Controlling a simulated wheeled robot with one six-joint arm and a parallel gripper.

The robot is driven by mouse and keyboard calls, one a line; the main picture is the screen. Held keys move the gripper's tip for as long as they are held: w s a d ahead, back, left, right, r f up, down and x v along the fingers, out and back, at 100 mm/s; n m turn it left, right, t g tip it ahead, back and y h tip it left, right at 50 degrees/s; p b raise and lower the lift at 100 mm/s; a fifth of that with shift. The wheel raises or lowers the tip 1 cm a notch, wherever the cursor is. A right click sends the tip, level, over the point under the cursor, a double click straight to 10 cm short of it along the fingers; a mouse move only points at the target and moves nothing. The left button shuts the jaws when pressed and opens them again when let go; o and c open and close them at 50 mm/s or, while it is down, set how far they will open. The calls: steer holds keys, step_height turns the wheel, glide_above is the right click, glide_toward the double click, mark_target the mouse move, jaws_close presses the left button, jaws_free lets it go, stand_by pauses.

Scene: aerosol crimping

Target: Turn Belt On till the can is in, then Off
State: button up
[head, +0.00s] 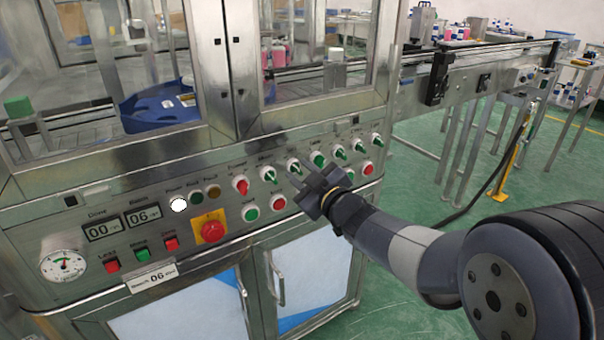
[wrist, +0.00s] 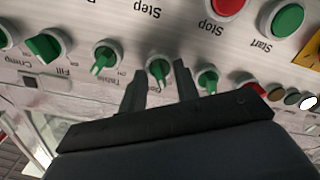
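The control panel has a row of selector knobs. My gripper (head: 296,176) is open in front of it, at the third knob from the left. In the wrist view the picture is upside down and my gripper (wrist: 160,90) has one finger on each side of a green selector knob (wrist: 158,70). The fingers appear apart from the knob, and its label is mostly hidden. The neighbouring knob (wrist: 105,57) is labelled Table. Another green knob (wrist: 207,78) is on the other side. The can cannot be made out.
A blue turntable (head: 160,104) stands behind the machine's glass. The outfeed conveyor (head: 470,68) runs out to the right. A red emergency stop (head: 209,231), green (head: 250,213) and red (head: 278,202) buttons lie below the knobs. The white lamp (head: 178,204) is lit.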

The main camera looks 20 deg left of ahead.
steer(key=p+v, duration=0.1)
steer(key=v, duration=1)
steer(key=shift+a, duration=0.1)
steer(key=b+x, duration=0.1)
steer(key=x, duration=1)
